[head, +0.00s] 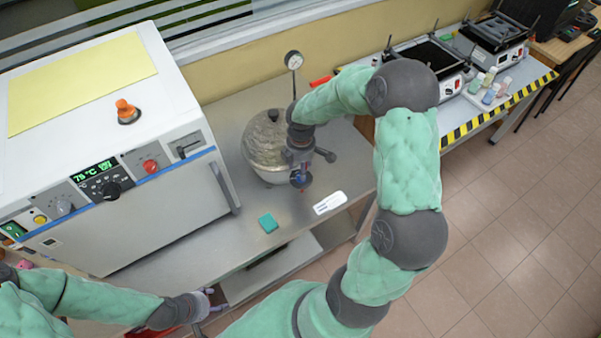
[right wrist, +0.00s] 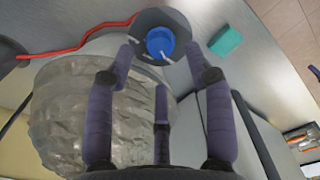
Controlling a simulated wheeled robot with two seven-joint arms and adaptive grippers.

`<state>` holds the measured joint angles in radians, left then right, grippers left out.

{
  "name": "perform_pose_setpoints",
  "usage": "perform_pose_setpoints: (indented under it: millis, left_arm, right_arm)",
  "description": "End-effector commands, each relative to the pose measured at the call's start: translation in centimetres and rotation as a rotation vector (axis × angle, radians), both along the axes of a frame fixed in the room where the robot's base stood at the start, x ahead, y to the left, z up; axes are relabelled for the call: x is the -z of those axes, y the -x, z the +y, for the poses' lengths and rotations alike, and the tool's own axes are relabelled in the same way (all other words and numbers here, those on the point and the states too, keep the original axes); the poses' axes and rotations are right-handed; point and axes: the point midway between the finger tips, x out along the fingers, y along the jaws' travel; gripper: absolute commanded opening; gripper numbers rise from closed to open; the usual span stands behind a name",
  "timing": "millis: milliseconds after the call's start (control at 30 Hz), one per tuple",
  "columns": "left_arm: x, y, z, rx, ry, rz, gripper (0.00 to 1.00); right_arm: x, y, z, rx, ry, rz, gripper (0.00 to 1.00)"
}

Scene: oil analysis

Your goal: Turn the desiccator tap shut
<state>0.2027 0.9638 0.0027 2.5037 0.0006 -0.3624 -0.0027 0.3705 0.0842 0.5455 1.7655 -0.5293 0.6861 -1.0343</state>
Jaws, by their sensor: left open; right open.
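The desiccator (head: 262,150) is a rounded, faceted glass vessel on the metal bench; it fills the left of the right wrist view (right wrist: 90,110). Its tap shows in the right wrist view as a blue round knob (right wrist: 160,42) on a dark disc, with a red tube beside it. My right gripper (right wrist: 163,65) is open, its fingers pointing toward the tap and spread around it; I cannot tell if they touch it. In the head view my right wrist hides part of the desiccator. My left gripper (head: 212,300) is open and empty at the bench's front edge, far from the tap.
A white oven (head: 110,130) stands left of the desiccator. A pressure gauge (head: 293,61) rises behind it. A teal block (head: 268,222) and a white label (head: 329,202) lie on the bench front. Hot plates (head: 430,62) stand on another table at right.

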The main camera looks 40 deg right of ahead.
Motion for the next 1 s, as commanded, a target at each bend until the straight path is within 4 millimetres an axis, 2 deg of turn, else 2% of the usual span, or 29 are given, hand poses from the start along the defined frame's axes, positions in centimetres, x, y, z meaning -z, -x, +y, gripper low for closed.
perform_pose_setpoints:
  millis: [100,300,667,867,1000]
  left_arm:
    - [0.3,0.0,0.0,0.000,0.000,-0.001,0.63]
    - [0.4,0.0,0.0,0.000,0.000,-0.001,0.63]
    - [0.5,0.0,0.0,0.000,0.000,-0.001,0.63]
    - [0.5,0.0,0.0,0.000,0.000,-0.001,0.63]
    - [0.5,0.0,0.0,0.000,0.000,-0.001,0.63]
  right_arm:
    - [2.0,0.1,0.0,0.000,-0.001,0.003,0.53]
    - [3.8,0.0,0.0,0.000,0.000,0.001,0.53]
    - [4.1,0.0,0.0,0.000,0.000,0.000,0.53]
    - [4.1,0.0,0.0,0.000,0.000,0.000,0.00]
    - [4.1,0.0,0.0,0.001,0.000,-0.001,0.00]
